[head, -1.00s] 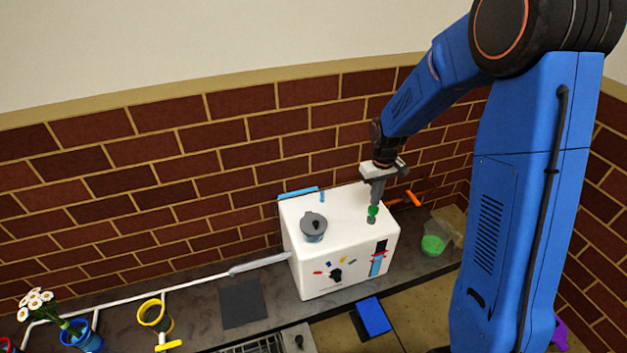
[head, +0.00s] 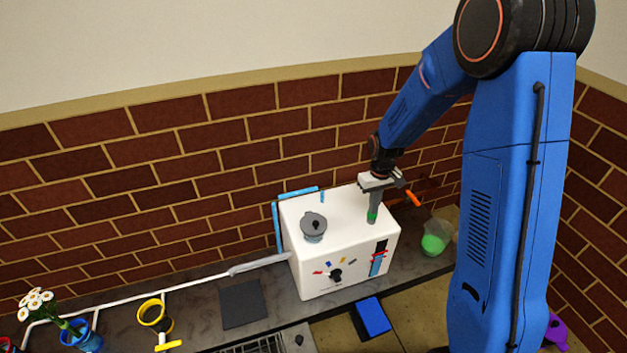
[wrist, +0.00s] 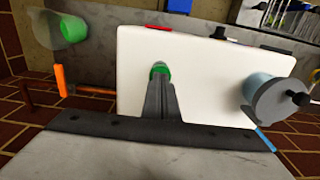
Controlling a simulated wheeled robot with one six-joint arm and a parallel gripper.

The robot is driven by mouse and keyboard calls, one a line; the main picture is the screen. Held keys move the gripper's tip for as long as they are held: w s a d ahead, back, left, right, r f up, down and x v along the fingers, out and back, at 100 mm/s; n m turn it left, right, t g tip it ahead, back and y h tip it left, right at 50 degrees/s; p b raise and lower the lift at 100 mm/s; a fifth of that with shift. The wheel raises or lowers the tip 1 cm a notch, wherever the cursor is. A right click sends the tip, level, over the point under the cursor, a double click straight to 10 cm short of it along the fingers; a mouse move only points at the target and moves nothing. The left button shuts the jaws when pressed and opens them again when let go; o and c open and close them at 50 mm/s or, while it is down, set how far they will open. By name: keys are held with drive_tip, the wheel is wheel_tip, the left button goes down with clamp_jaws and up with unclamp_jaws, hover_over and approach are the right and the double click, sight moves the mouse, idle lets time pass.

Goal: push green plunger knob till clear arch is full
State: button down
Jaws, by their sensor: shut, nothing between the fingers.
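The green plunger knob (head: 372,217) stands on top of the white box (head: 345,285), near its right side. My gripper (head: 374,208) is shut and upright, its fingertips directly on the knob. In the wrist view the knob (wrist: 159,69) shows just beyond my closed fingertips (wrist: 160,82), which partly hide it. Behind the box's left side, the arch (head: 276,226) shows blue along its top and down its left side. A small blue stretch of it also shows in the wrist view (wrist: 265,140). Whether the lower end is full is hidden.
A grey lidded pot (head: 313,229) sits on the box, left of the knob. An orange-handled lever (head: 413,198) is close right of my gripper. A clear cup of green stuff (head: 434,243) stands right of the box. A white pipe (head: 200,283) runs along the counter to the left.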

drive_tip(key=shift+r, duration=2.2)
wheel_tip(320, 180, up, 9)
drive_tip(key=s+d+r+m+t, duration=0.2)
drive_tip(key=s+d+r, duration=0.2)
drive_tip(key=s+r, duration=0.95)
drive_tip(key=s+d+r+m+t, duration=0.1)
drive_tip(key=s+d+t, duration=0.1)
drive_tip(key=s, duration=1.8)
drive_tip(key=shift+d+r+m+t, duration=0.15)
drive_tip(key=shift+d+m+t, duration=0.15)
drive_tip(key=shift+d+t, duration=0.15)
